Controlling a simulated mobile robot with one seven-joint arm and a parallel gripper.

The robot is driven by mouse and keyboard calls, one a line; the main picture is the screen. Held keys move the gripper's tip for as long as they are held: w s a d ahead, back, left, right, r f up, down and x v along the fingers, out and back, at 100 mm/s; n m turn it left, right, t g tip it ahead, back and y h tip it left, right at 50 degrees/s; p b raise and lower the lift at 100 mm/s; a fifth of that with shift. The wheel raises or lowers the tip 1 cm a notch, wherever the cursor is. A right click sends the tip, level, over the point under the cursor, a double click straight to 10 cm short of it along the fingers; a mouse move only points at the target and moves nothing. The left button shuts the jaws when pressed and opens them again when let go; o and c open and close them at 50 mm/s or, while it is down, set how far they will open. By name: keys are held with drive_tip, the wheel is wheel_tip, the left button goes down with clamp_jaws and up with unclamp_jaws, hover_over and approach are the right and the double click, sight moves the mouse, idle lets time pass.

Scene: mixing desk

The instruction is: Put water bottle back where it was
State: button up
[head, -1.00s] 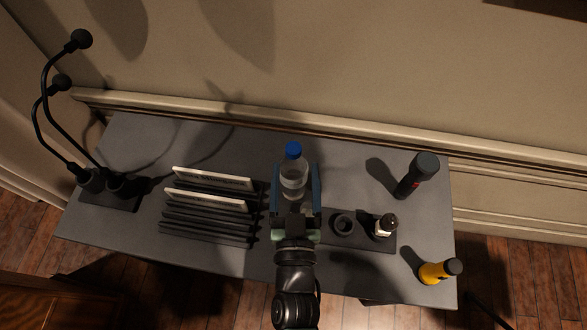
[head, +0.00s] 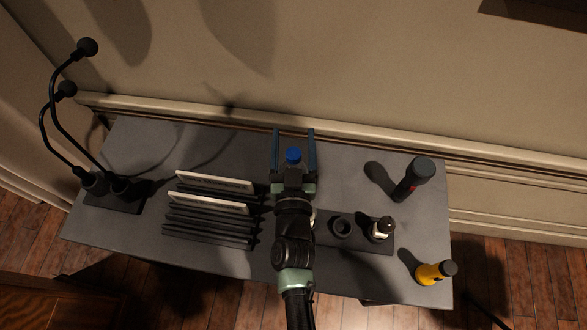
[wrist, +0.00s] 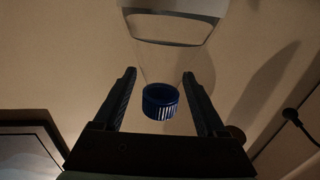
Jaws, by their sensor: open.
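The water bottle is clear with a blue cap (head: 293,155), seen from above between my gripper's fingers near the desk's back. My gripper (head: 293,133) is open, with one finger on each side of the bottle, and the fingertips reach past the cap toward the wall. In the wrist view, the blue cap (wrist: 160,102) and the clear body (wrist: 172,55) sit between the spread fingers, with gaps on both sides. The bottle's base and what it rests on are hidden by my gripper in the head view.
A dark tray (head: 361,243) right of my arm holds an empty ring (head: 341,227) and a small bottle (head: 381,230). Left is a slotted rack (head: 208,227) with pale panels. A black flashlight (head: 411,180), a yellow one (head: 433,273) and gooseneck microphones (head: 62,130) stand toward the sides.

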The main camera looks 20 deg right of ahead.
clamp_jaws()
idle(1.3)
drive_tip(key=shift+r, duration=0.25)
